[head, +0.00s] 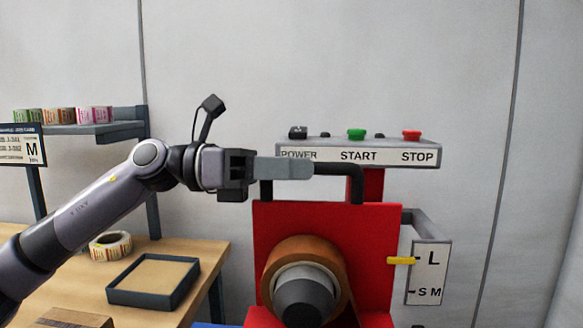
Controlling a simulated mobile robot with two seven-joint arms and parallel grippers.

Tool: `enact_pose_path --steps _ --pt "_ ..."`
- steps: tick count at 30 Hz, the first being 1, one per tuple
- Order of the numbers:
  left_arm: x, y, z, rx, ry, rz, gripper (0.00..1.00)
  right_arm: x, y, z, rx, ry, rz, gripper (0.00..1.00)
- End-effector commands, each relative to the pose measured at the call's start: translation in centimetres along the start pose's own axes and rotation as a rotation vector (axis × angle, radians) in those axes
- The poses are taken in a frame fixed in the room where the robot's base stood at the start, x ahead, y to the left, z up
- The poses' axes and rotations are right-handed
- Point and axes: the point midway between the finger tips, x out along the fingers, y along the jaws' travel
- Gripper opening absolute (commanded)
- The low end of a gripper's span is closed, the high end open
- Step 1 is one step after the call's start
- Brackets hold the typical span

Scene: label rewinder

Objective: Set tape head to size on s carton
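The red tape head (375,225) has a black U-shaped handle (348,168) on top and a brown roll (292,252) on its front. A yellow pointer (401,261) on its right side points at the L mark of a white size scale (428,272), above the S and M marks. My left gripper (287,168) is at the handle's crossbar, its near finger covering the left part of it. The far finger is hidden, so I cannot tell whether it grips the bar. A cardboard carton (75,318) is cut off at the bottom left. My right gripper is out of view.
A panel (360,154) with POWER, START and STOP controls stands behind the handle. A wooden table (200,258) at left holds a dark tray (153,281) and a label roll (110,245). A shelf (95,129) carries several rolls, beside a sign (22,145) marked M.

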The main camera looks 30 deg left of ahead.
Motion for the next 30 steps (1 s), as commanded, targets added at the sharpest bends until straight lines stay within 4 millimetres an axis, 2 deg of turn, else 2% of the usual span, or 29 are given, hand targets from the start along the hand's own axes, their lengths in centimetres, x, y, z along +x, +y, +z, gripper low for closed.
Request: enact_pose_path --steps 5,12,18,29,30 --pt "0.1 0.0 -0.7 -0.001 0.004 -0.005 0.00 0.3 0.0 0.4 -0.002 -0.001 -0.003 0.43" --pt "0.1 0.5 -3.8 -0.003 0.006 -0.009 0.00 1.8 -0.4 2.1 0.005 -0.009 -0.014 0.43" --pt "0.1 0.9 -6.0 -0.002 0.008 -0.010 0.00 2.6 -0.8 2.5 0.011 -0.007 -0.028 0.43" --pt "0.2 0.9 -6.3 -0.007 0.014 -0.012 0.00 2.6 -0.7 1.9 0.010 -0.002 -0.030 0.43" --pt "0.2 0.9 -6.4 -0.007 0.015 -0.012 0.30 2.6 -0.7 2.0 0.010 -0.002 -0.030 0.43"
